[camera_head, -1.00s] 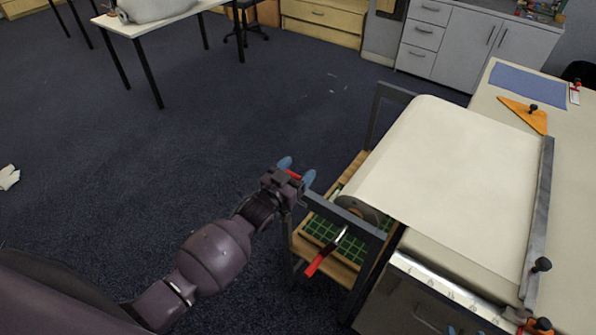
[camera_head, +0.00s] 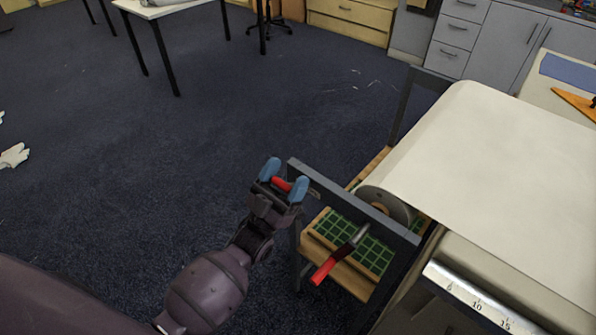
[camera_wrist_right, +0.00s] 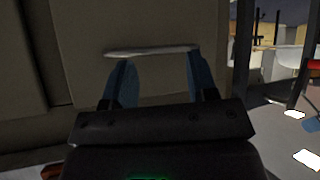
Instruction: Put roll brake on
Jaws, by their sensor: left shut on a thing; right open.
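The paper roll (camera_head: 392,205) sits in a grey frame (camera_head: 350,195) at the table's left end, its pale sheet (camera_head: 480,160) drawn over the table. A lever with a red handle (camera_head: 323,271) and a grey metal arm slants down in front of the roll's end. My left gripper (camera_head: 284,184) is beside the frame's near left corner, its blue fingers shut on a small red piece (camera_head: 282,184). Most of that piece is hidden, and I cannot tell whether it touches the frame. My right gripper (camera_wrist_right: 158,60) is open in the right wrist view, facing a beige panel (camera_wrist_right: 150,25).
A wooden shelf with a green gridded mat (camera_head: 340,228) lies under the roll. A metal ruler edge (camera_head: 475,305) runs along the table's near side. A pale bar (camera_wrist_right: 150,51) shows between the right fingers.

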